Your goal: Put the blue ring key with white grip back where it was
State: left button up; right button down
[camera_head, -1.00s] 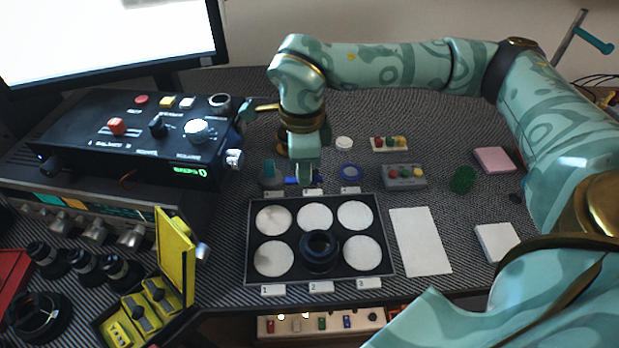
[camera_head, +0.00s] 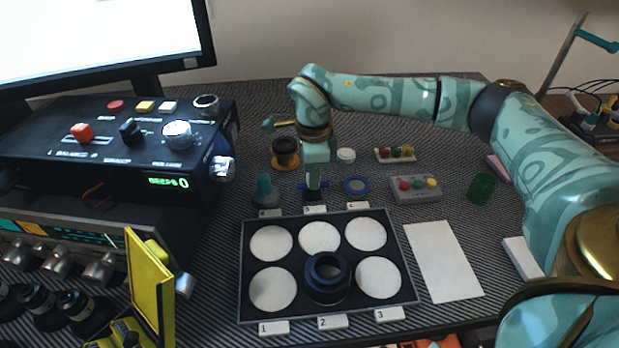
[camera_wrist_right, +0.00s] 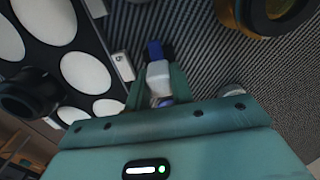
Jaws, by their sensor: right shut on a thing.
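My right gripper (camera_head: 313,184) points down just behind the middle label of the tray's far row. It is shut on the blue ring key with white grip (camera_wrist_right: 158,75). The key's blue end (camera_wrist_right: 154,48) sticks out past the fingers in the right wrist view. In the head view only bits of blue show beside the fingers, and the fingers hide the rest. I cannot tell whether the key touches the table. My left gripper is not in view.
A black tray (camera_head: 411,292) with white round pads holds a black lens part (camera_head: 328,278). A teal-topped tool (camera_head: 264,191) stands left of my gripper, a blue ring (camera_head: 357,186) lies right. An orange-and-black ring (camera_head: 285,152) and a grey button box (camera_head: 416,189) are nearby.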

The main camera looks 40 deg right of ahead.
jog(key=shift+w+f, duration=0.1)
jog(key=shift+f, duration=0.15)
jog(key=shift+r, duration=0.2)
jog(key=shift+f, duration=0.5)
jog(key=c, duration=1.2)
grip_release()
jog(key=shift+f, duration=0.1)
jog(key=shift+r, duration=0.2)
pick_arm(q)
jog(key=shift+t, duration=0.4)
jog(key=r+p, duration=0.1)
jog(key=p, duration=0.1)
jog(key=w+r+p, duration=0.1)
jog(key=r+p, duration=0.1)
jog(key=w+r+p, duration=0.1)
jog(key=p, duration=0.1)
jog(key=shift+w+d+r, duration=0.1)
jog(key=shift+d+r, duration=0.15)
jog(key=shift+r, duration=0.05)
pick_arm(e)
notch_tip(320, 180, up, 13)
jog(key=shift+f, duration=0.15)
